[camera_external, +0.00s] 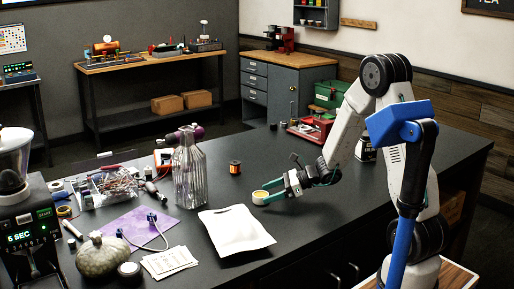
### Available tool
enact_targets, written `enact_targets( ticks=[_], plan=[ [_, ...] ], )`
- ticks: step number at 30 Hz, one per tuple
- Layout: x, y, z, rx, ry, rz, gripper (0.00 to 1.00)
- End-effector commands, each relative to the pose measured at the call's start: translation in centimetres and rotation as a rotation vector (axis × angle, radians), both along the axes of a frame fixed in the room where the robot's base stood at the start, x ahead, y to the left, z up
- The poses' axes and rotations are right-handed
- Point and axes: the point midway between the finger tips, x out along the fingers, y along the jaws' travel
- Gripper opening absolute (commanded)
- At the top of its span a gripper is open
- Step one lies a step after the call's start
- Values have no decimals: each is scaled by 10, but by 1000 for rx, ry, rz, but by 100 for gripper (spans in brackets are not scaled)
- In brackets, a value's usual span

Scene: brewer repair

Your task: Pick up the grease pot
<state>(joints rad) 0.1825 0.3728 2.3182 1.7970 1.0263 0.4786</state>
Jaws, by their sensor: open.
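The grease pot, as far as I can tell, is a small round pale pot with a yellowish top (260,197). It is on the dark counter, just right of the white pouch. My gripper (268,194) reaches in from the right, low over the counter. Its teal fingers are open, with the pot at or between their tips. I cannot tell whether either finger touches the pot.
A white pouch (236,230) lies close to the left of the pot. A ribbed glass bottle (188,175) and a small orange-and-black container (235,167) stand behind. A red tray (312,128) is farther back. The counter to the right of the pouch is mostly clear.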

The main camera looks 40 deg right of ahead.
Motion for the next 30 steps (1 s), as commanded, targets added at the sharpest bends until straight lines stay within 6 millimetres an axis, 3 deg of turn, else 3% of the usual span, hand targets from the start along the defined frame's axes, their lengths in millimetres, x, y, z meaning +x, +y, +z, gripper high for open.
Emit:
enact_targets(
  ticks=[6, 15, 21, 30],
  plan=[
    [17, 23, -13, -1, 1, 3, 75],
    [20, 27, -15, 0, 0, 1, 75],
    [20, 26, -15, -1, -1, 2, 23],
    [20, 26, -11, -1, -3, 2, 23]
  ],
)
